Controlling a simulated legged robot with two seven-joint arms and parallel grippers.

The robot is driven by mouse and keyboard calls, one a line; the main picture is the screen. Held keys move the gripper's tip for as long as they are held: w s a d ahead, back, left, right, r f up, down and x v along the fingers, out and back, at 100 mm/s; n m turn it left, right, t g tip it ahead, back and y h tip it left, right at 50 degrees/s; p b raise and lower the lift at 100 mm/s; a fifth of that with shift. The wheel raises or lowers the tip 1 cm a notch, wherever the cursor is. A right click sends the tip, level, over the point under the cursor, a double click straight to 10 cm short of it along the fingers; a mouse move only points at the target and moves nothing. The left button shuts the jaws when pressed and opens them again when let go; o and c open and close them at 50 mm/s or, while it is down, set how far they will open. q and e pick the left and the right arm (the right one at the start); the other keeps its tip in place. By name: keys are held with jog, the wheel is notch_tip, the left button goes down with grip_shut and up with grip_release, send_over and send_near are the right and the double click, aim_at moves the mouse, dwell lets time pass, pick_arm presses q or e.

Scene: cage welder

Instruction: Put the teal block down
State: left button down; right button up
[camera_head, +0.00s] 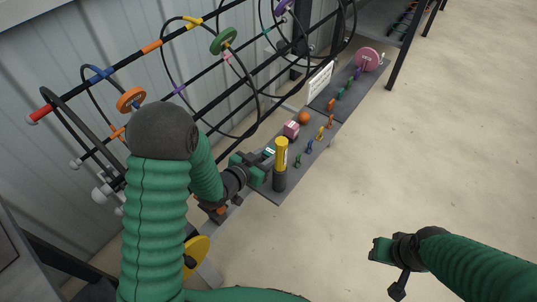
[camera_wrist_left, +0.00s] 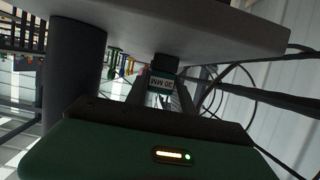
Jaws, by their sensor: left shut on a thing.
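The teal block (camera_head: 269,152) shows as a small piece at the tip of my left gripper (camera_head: 262,158), just left of a yellow and black cylinder. In the left wrist view the teal block (camera_wrist_left: 162,80) has a white label and sits between the fingers of my left gripper (camera_wrist_left: 160,92), which is shut on it. The block is close to the grey shelf surface (camera_wrist_left: 210,35); I cannot tell whether it touches. My right gripper (camera_head: 382,250) is low at the right over bare floor, away from the shelf. Its fingers are not clear.
The yellow and black cylinder (camera_head: 281,155) stands upright right beside my left gripper. A pink block (camera_head: 291,129), an orange ball (camera_head: 304,118) and several small coloured pieces stand further along the narrow shelf (camera_head: 272,194). The floor at right is clear.

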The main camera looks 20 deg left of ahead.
pick_arm(q)
jog(key=c, duration=1.1)
grip_release()
jog(key=shift+f, duration=0.15)
